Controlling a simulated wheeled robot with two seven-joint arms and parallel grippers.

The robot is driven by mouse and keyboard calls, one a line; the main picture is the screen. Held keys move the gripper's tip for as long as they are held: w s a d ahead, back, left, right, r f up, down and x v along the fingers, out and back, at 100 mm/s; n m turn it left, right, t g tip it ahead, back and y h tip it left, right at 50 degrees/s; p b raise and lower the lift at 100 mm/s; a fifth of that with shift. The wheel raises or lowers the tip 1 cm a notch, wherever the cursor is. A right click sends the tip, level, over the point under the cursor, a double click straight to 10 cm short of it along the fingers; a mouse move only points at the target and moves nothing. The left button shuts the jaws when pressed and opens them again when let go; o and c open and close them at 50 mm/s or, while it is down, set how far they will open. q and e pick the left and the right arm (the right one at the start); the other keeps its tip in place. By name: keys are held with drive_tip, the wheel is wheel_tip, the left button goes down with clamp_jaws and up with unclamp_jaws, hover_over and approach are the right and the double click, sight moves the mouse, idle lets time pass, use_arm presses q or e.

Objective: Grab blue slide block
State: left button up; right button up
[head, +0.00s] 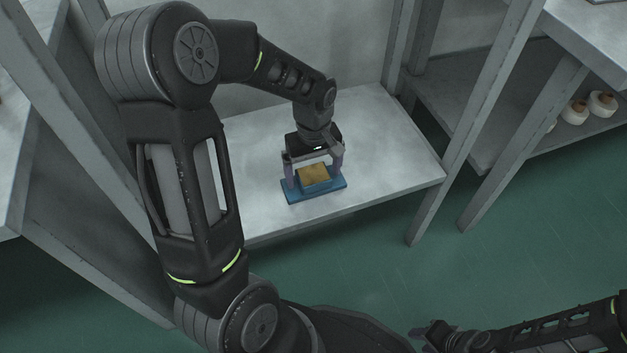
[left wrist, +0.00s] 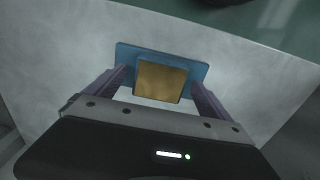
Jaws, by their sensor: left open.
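The blue slide block (head: 330,188) lies flat on a light grey shelf (head: 385,140), with a raised part that has a yellow-brown top (head: 313,175). The block also shows in the left wrist view (left wrist: 128,52), with its yellow-brown face (left wrist: 160,82). My left gripper (head: 314,178) is open above the block, with one finger at each side of the raised part. In the left wrist view the left gripper's fingers (left wrist: 155,85) stand apart from the yellow-brown part. Whether the fingertips touch the blue base cannot be told. My right gripper (head: 425,335) is low at the bottom edge, away from the block.
Grey metal posts (head: 480,120) frame the shelf on the right. Several white rolls (head: 573,112) sit on another shelf at the right. The green floor (head: 400,255) lies in front. The shelf around the block is clear.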

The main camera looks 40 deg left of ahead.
idle(0.3)
use_arm(q)
clamp_jaws()
drive_tip(key=shift+w+r, duration=0.1)
idle(0.9)
